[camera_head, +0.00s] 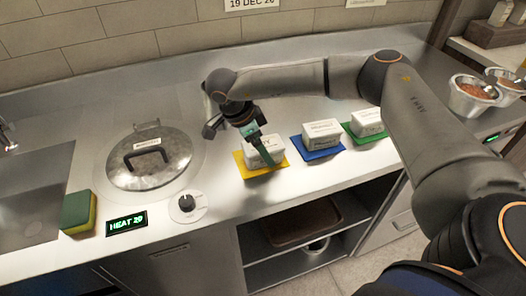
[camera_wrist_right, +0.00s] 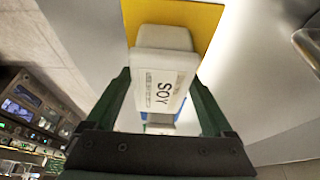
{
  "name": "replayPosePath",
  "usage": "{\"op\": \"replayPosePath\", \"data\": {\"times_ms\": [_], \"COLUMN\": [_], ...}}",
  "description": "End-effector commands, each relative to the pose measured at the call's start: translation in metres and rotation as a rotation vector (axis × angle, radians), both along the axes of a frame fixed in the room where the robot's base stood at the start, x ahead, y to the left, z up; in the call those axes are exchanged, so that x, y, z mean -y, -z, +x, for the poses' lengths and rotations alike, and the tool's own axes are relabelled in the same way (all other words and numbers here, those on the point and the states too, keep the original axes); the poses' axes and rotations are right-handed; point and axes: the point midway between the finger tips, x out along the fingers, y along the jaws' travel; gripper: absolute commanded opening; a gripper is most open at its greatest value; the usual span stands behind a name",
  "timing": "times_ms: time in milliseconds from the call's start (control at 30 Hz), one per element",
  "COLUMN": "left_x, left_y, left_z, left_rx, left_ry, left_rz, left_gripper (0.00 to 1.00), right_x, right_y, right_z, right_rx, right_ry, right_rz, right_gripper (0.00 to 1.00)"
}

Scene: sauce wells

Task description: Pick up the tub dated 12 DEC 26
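A white tub marked SOY (camera_wrist_right: 165,80) sits on a yellow mat (camera_wrist_right: 205,17). In the head view this tub (camera_head: 268,153) is partly covered by my right gripper (camera_head: 260,150). In the right wrist view my right gripper (camera_wrist_right: 160,82) is open, its two green fingers to either side of the tub, with gaps visible. A second white tub (camera_head: 322,133) sits on a blue mat (camera_head: 320,154), and a third (camera_head: 368,122) on a green mat (camera_head: 372,139). The dates on the tubs are too small to read. My left gripper is not in view.
A wall sign (camera_head: 250,4) reads 19 DEC 26, cut at the top. A lidded round pot (camera_head: 180,160), a knob (camera_head: 187,204), a HEAT 20 display (camera_head: 127,223) and a sponge (camera_head: 79,212) are at left. Metal bowls (camera_head: 470,98) stand at right. An open shelf is below.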

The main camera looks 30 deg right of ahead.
Motion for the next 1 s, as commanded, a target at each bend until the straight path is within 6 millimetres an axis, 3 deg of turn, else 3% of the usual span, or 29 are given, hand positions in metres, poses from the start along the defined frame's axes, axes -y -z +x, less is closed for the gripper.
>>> {"op": "replayPosePath", "data": {"times_ms": [67, 733, 1000], "left_x": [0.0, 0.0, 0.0], "left_y": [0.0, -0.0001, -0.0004], "left_z": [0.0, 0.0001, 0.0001], "left_rx": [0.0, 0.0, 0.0], "left_ry": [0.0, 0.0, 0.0], "left_rz": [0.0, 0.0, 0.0], "left_gripper": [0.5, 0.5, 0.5], "right_x": [-0.0001, -0.0001, -0.0001], "right_y": [0.0, 0.0, -0.001], "right_z": [-0.0001, -0.0002, 0.0002], "right_rx": [0.0, 0.0, 0.001], "right_ry": [0.0, -0.001, 0.0], "right_rz": [0.0, 0.0, 0.0], "right_gripper": [0.76, 0.01, 0.0]}}
